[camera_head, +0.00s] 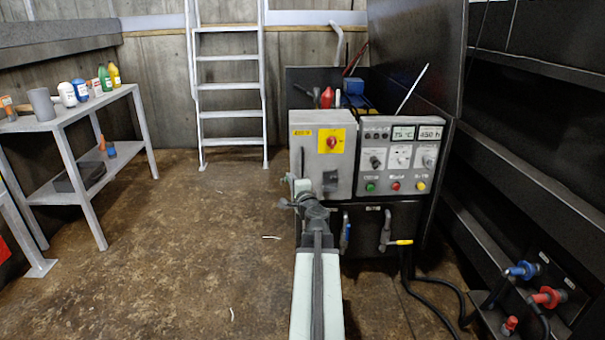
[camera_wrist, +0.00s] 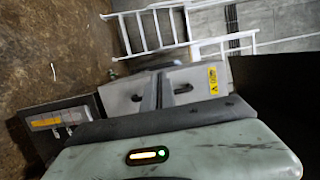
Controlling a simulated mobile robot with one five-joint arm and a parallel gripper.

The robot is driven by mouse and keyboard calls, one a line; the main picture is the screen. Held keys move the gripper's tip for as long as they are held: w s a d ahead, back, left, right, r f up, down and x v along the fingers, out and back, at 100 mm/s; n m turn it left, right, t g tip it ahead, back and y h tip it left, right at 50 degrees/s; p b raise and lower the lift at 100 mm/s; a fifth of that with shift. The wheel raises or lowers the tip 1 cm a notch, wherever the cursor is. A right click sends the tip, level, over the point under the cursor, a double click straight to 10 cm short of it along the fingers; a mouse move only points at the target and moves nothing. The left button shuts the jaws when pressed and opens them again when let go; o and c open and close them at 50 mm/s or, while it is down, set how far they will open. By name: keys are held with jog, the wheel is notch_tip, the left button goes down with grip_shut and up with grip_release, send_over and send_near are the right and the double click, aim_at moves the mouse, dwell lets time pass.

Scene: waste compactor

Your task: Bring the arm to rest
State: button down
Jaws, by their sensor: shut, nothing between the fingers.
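My arm (camera_head: 318,285) reaches forward from the bottom middle of the head view toward the control cabinet. My gripper (camera_head: 302,186) is at its far end, in front of the grey switch box (camera_head: 309,164), and looks small there. Any gap between gripper and box cannot be judged. In the wrist view, the shut fingers (camera_wrist: 155,92) point up from the pale green wrist housing with its lit indicator. Nothing shows between them.
The control panel (camera_head: 400,158) with dials and buttons stands right of the switch box. Hose couplings (camera_head: 545,297) are at the lower right. A ladder (camera_head: 229,87) stands at the back, a bench (camera_head: 62,122) with bottles at left. The floor between is mostly clear.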

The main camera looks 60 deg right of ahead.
jog(key=s+a, duration=0.2)
jog(key=shift+a, duration=0.3)
